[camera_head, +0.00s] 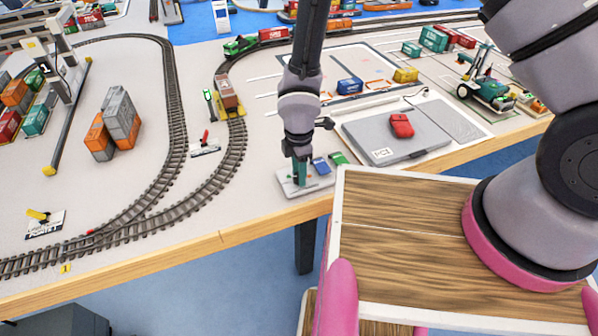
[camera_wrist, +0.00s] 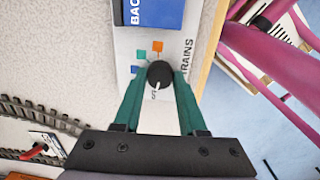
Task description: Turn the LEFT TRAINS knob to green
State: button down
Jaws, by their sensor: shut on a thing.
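The knob (camera_wrist: 160,73) is round and black with a white pointer line, on a white panel (camera_wrist: 123,48) lettered "...RAINS". The pointer aims toward the bottom of the wrist view, slightly left. Small orange, green and blue squares lie on the panel above and left of the knob, away from the pointer's end. My gripper (camera_wrist: 160,80) has its two teal fingers closed on the knob's sides. In the head view my gripper (camera_head: 299,176) points down onto the panel (camera_head: 293,189) at the table's front edge and hides the knob. The word LEFT is not readable.
A blue block (camera_wrist: 155,12) lettered "BAC..." adjoins the panel; a green block (camera_head: 338,158) stands further right. A grey laptop-like case (camera_head: 380,143) with a red object (camera_head: 401,125) lies to the right. Curved track (camera_head: 205,185) and a small red lever (camera_head: 206,137) are left.

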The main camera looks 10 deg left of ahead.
jog(key=shift+m, duration=0.3)
jog(key=m, duration=0.3)
jog(key=shift+m, duration=2)
jog(key=shift+c, duration=2.3)
grip_release()
notch_tip(320, 180, up, 11)
